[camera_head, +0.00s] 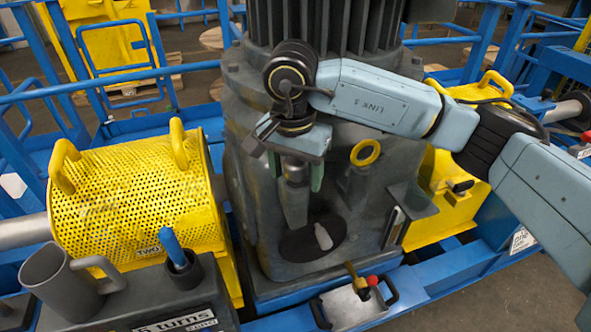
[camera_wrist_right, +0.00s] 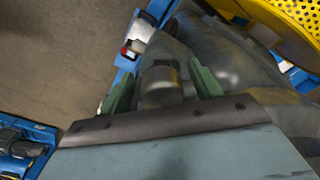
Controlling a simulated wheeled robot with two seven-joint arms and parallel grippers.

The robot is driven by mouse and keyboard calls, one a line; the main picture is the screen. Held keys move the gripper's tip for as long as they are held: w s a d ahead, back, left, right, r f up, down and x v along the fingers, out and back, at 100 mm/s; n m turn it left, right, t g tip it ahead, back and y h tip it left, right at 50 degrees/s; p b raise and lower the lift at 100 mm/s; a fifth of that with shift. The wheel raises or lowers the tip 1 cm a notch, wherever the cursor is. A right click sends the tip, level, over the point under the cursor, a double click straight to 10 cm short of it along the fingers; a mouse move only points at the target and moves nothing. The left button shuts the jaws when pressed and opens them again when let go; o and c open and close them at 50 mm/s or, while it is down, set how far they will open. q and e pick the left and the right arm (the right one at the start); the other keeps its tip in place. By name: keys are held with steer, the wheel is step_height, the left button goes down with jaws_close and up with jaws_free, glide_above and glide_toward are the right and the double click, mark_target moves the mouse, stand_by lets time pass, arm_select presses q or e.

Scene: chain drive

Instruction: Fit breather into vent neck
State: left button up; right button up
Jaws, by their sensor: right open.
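My right gripper (camera_head: 294,184) points down in front of the grey gear housing (camera_head: 245,190), its green fingers apart. It also shows in the wrist view (camera_wrist_right: 162,88). A grey cylindrical part (camera_head: 295,170), which looks like the breather, stands between the fingers; it also shows in the wrist view (camera_wrist_right: 161,82). Gaps show beside it there, so it is not gripped. Below it is a grey upright stub (camera_head: 292,207), possibly the vent neck. I cannot tell how deep the cylinder sits in it. My left gripper is not in view.
A yellow perforated guard (camera_head: 140,195) stands left. A yellow ring (camera_head: 365,152) is close right of the gripper. A small pale part (camera_head: 323,236) lies on a dark oval patch. A grey mug (camera_head: 65,290), a blue-handled tool (camera_head: 171,245) and a tray (camera_head: 345,308) are in front.

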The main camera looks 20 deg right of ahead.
step_height(320, 180, up, 13)
steer(key=shift+s+a+r, duration=0.2)
steer(key=shift+s+a, duration=0.1)
